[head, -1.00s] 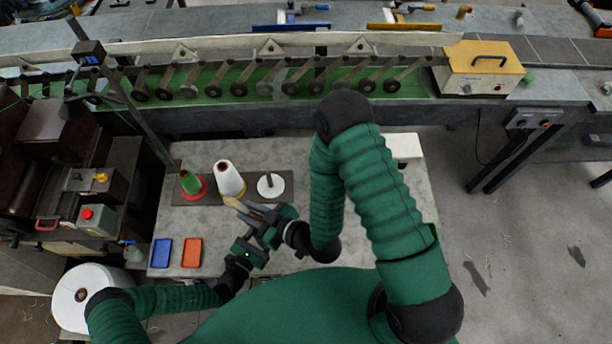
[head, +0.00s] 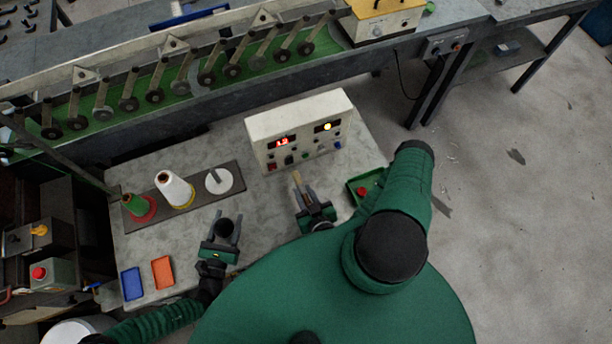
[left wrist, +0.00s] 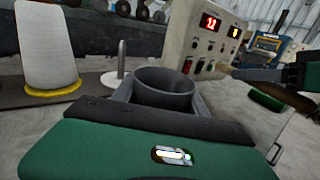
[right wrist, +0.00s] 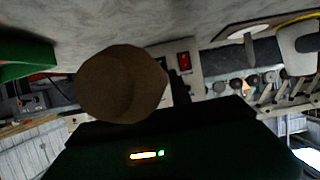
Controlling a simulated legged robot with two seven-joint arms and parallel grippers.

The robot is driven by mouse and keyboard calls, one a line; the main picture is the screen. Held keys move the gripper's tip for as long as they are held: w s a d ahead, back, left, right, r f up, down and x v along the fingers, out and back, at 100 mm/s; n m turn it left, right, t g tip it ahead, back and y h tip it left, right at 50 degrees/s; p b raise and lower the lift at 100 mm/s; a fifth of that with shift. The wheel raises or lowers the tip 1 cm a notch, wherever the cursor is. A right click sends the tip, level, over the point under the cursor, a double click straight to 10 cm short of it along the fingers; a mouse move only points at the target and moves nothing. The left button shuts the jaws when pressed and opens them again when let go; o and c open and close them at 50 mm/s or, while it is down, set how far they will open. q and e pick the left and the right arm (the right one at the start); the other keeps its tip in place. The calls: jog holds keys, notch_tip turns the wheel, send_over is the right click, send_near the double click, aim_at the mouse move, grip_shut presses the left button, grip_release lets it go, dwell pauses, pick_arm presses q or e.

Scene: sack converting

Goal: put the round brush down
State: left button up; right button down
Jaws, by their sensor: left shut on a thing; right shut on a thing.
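My right gripper (head: 306,196) is shut on the round brush (head: 297,181), a tan piece pointing up out of the jaws over the table, in front of the white control box. In the right wrist view the brush (right wrist: 122,85) shows as a brown round end that hides part of the jaws. It also shows at the right of the left wrist view (left wrist: 232,71). My left gripper (head: 226,228) is shut on a dark grey hollow cup (left wrist: 166,84), held over the table to the left of the right gripper. Whether the brush touches the table I cannot tell.
The control box (head: 300,130) with red digits stands behind the right gripper. A green tray (head: 356,192) with a red item is to its right. A dark strip (head: 190,204) bears a green cone, a white cone and a white disc. Blue (head: 132,284) and orange (head: 162,272) trays lie front left.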

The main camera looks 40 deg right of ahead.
jog(key=f, duration=0.7)
jog(key=shift+d+f, duration=0.25)
jog(key=shift+f, duration=0.1)
jog(key=c, duration=1.2)
grip_release()
jog(key=shift+a, duration=0.15)
jog(key=shift+o, duration=0.2)
jog(key=v, duration=1.2)
jog(key=shift+r, duration=0.1)
jog(key=shift+o, duration=0.4)
